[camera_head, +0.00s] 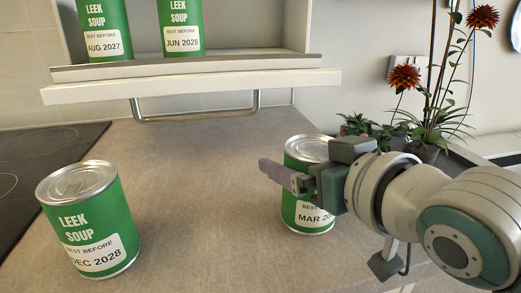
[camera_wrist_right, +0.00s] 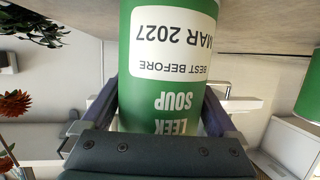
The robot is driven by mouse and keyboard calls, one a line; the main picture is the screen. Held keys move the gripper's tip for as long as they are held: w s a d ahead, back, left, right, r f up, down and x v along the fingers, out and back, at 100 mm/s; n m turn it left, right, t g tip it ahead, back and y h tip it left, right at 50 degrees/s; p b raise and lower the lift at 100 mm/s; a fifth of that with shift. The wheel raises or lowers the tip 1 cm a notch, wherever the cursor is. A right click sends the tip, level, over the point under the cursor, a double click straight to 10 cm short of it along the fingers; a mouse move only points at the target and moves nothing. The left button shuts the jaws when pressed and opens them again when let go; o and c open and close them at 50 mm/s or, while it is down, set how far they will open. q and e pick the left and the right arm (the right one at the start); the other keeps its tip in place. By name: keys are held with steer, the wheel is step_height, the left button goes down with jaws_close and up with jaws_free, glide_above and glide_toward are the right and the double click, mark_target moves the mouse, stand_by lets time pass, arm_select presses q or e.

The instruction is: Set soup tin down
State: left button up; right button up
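The green leek soup tin marked MAR 2027 (camera_head: 308,214) is upright over the right part of the worktop in the head view. It also fills the middle of the right wrist view (camera_wrist_right: 170,80), where it looks upside down. My right gripper (camera_head: 300,180) comes from the right with a finger on each side of the tin's upper body and looks shut on it. The fingers also show in the wrist view (camera_wrist_right: 165,110). I cannot tell whether the tin's base touches the worktop. My left gripper is not in view.
Another leek soup tin, DEC 2028 (camera_head: 92,225), stands front left on the worktop (camera_head: 195,190), beside the dark hob (camera_head: 30,165). Two more tins, AUG 2027 (camera_head: 103,28) and JUN 2028 (camera_head: 181,26), stand on the raised shelf (camera_head: 230,80). Potted plants (camera_head: 425,150) stand at the right.

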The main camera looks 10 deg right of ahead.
steer(key=shift+o, duration=0.2)
steer(key=shift+r, duration=0.25)
steer(key=shift+s+d+r, duration=0.1)
steer(key=shift+s, duration=0.3)
steer(key=p+v, duration=0.2)
steer(key=v, duration=0.9)
steer(key=s+d+f+g+h, duration=0.3)
steer(key=s+f+g, duration=0.7)
steer(key=s, duration=0.6)
steer(key=shift+d+f+m+g, duration=0.3)
steer(key=shift+f, duration=0.5)
